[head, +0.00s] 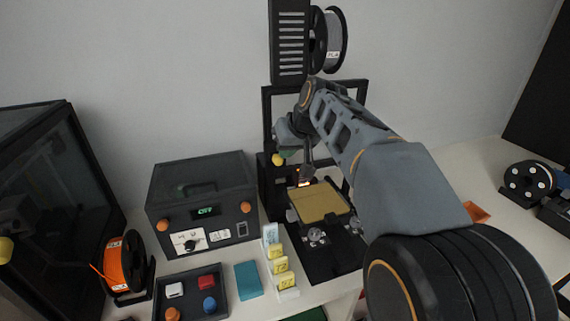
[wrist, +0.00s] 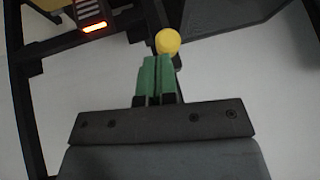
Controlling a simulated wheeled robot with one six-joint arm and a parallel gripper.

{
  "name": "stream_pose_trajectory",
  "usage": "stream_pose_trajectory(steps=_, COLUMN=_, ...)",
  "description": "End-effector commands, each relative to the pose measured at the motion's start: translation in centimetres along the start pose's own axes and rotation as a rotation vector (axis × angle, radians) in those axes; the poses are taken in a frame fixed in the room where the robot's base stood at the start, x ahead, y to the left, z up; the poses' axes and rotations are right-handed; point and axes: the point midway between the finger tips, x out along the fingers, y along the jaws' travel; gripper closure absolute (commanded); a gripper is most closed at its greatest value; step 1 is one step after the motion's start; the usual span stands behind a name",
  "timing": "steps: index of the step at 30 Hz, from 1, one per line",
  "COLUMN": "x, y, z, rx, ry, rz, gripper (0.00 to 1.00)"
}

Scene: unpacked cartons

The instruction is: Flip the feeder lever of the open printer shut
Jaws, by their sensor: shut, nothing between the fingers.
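The open printer (head: 267,120) is a black frame with a gold bed (head: 320,204), against the wall. A yellow ball knob (head: 278,160) shows at its left upright, apparently the end of the feeder lever. In the wrist view the knob (wrist: 168,41) is at the end of a dark arm, just beyond my fingertips. My gripper (head: 284,149) is at the printer's left side, close above the knob in the head view. Its green fingers (wrist: 157,62) are shut together with nothing between them. I cannot tell whether they touch the knob. My arm hides part of the printer's right side.
A dark control box (head: 203,194) and an enclosed printer (head: 45,185) stand left. An orange spool (head: 125,262), a tray of small parts (head: 190,292) and yellow-labelled cards (head: 280,265) are in front. A grey spool (head: 334,40) hangs above. An orange light (wrist: 94,27) glows on the printer.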

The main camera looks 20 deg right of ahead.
Motion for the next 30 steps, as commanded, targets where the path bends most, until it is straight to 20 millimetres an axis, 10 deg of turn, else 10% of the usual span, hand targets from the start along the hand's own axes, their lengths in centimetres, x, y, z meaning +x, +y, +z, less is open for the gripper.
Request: stream_pose_trajectory(steps=30, x=1.2, y=0.2, z=1.7, rx=-0.078, ry=0.375, rz=0.000, gripper=1.00)
